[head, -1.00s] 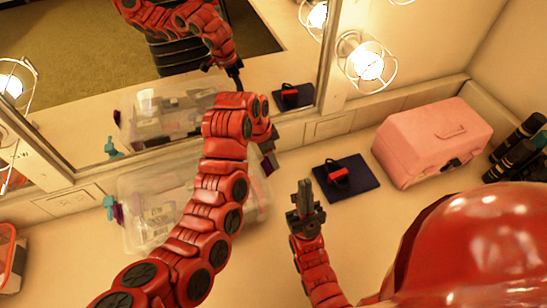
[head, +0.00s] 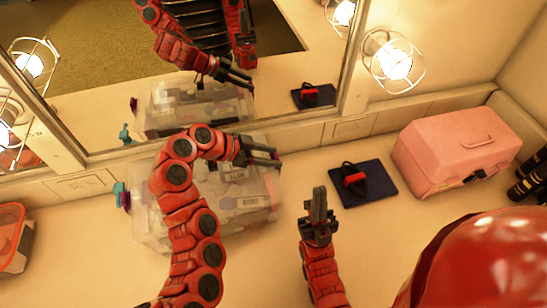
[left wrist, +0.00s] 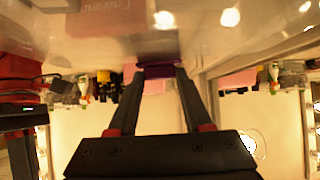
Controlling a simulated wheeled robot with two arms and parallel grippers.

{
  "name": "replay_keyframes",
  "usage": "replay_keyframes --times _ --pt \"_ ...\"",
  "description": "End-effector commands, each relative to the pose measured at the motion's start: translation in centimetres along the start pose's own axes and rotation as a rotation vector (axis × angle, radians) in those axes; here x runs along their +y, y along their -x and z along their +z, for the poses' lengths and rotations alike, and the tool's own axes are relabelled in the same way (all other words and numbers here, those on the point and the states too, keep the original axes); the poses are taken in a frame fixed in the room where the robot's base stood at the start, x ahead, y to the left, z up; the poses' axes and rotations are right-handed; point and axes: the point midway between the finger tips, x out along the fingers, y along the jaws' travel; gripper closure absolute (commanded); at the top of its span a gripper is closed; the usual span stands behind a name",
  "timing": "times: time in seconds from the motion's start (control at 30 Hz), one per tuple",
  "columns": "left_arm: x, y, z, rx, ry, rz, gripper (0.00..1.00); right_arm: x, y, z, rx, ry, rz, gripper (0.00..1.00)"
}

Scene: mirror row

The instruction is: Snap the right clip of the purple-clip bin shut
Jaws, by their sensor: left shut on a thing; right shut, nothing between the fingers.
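The clear bin (head: 150,232) with a see-through lid stands on the counter left of centre in the head view. Its left-end purple clip (head: 123,197) sticks out next to a teal thing. My left gripper (head: 275,158) is over the bin's right end. In the left wrist view its fingers (left wrist: 157,74) close on a purple clip (left wrist: 158,71) at the bin's edge. Whether this clip is latched cannot be told. My left arm hides part of the bin in the head view. My right gripper (head: 318,192) is shut and empty, right of the bin.
A dark blue mat (head: 378,180) with a red and black object (head: 354,181) lies right of the bin. A pink case (head: 455,150) stands further right. A mirror (head: 100,60) behind reflects bin and arms. An orange-rimmed container (head: 12,235) is at far left.

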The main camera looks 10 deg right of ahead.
Motion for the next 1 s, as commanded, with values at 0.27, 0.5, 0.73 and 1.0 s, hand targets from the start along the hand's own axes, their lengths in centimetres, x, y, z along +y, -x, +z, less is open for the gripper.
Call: replay_keyframes --times 0.27,0.5,0.73,1.0 --pt "-0.02 0.2 0.25 0.032 0.0 -0.001 1.0 -0.03 0.52 0.09 0.0 0.0 0.0 1.0" --pt "-0.02 0.24 0.21 0.033 0.0 -0.001 1.0 -0.03 0.5 0.09 0.0 0.0 0.0 1.0" --pt "-0.03 0.24 0.19 0.033 0.0 -0.001 0.24 -0.02 0.49 0.08 0.0 0.0 0.0 1.0" --pt "-0.01 0.23 0.17 0.033 0.0 -0.001 0.2 -0.02 0.49 0.08 0.0 0.0 0.0 1.0"
